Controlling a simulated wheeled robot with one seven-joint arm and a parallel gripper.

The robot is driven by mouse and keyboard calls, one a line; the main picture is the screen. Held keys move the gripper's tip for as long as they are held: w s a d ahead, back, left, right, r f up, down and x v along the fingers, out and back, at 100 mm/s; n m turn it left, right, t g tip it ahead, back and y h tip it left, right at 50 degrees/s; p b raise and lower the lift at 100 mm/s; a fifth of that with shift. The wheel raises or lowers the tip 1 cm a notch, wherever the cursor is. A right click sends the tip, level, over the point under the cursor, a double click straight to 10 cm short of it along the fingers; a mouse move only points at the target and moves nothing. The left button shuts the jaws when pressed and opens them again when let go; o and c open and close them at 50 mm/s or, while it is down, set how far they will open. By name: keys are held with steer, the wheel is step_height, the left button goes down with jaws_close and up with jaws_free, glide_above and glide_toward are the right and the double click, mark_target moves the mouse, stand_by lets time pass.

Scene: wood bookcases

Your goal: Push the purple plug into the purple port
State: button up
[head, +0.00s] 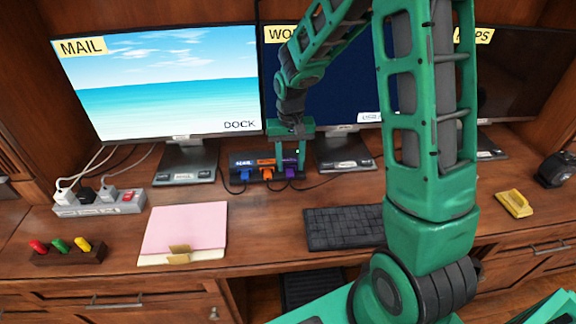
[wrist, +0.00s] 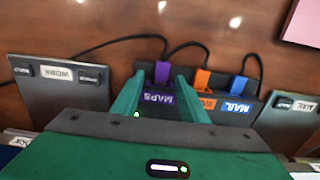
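The black dock (head: 245,176) stands on the desk between the monitor stands. Its purple port, labelled MAPS (wrist: 158,99), faces up in the wrist view. The purple plug (wrist: 162,71) is at the purple port's cable side, with a black cable behind it; it looks in line with the port, but I cannot tell how deep it sits. My gripper (wrist: 161,78) is open, with one green finger on each side of the plug and visible gaps to it. In the head view my gripper (head: 291,150) is low over the dock's right end and partly hides the purple parts.
An orange plug (wrist: 202,79) and a blue plug (wrist: 238,85) sit beside the purple one at the dock. Monitor stands (head: 186,164) (head: 344,154) flank the dock closely. A keyboard (head: 343,228), a pink folder (head: 186,227) and a power strip (head: 100,205) lie nearer the front.

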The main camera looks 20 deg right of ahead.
mark_target(289, 170)
step_height(289, 170, up, 9)
steer(key=shift+r, duration=0.2)
steer(key=shift+w+a, duration=0.1)
